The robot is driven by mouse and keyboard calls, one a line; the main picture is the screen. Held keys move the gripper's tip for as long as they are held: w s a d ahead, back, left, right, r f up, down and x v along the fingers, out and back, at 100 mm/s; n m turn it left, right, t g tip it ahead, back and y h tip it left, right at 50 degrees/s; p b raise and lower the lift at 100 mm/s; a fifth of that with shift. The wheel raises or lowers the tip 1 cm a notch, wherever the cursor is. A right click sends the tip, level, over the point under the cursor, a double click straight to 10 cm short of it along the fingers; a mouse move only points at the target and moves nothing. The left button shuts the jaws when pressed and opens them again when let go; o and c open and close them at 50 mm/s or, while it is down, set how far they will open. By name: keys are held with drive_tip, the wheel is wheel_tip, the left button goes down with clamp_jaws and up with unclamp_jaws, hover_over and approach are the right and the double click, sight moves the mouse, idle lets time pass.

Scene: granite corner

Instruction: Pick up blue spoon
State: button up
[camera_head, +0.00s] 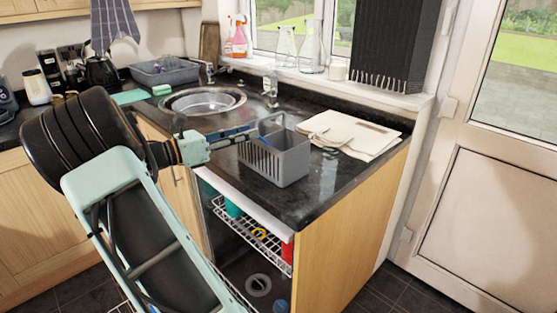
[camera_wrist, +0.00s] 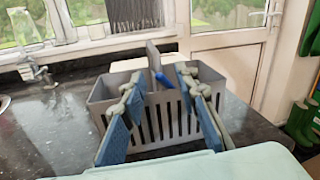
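A blue handle, likely the blue spoon (camera_wrist: 162,78), sticks up beside the middle divider of a grey slotted caddy (camera_wrist: 175,131) in the wrist view; its lower part is hidden. The caddy (camera_head: 283,165) stands on the black counter in the head view, where a small blue bit shows inside it. My gripper (camera_wrist: 158,82) is open and empty, with its two blue-padded fingers apart and pointing at the caddy, one to each side of the blue handle in the picture. In the head view my gripper (camera_head: 245,136) is at the caddy's left side.
A folded cream cloth (camera_head: 345,134) lies right of the caddy. A sink (camera_head: 203,101) with a tap (camera_head: 270,92) is behind left, and a grey tub (camera_head: 164,71) is farther back. The counter's front right corner is clear.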

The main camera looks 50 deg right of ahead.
clamp_jaws()
drive_tip(key=shift+r, duration=0.15)
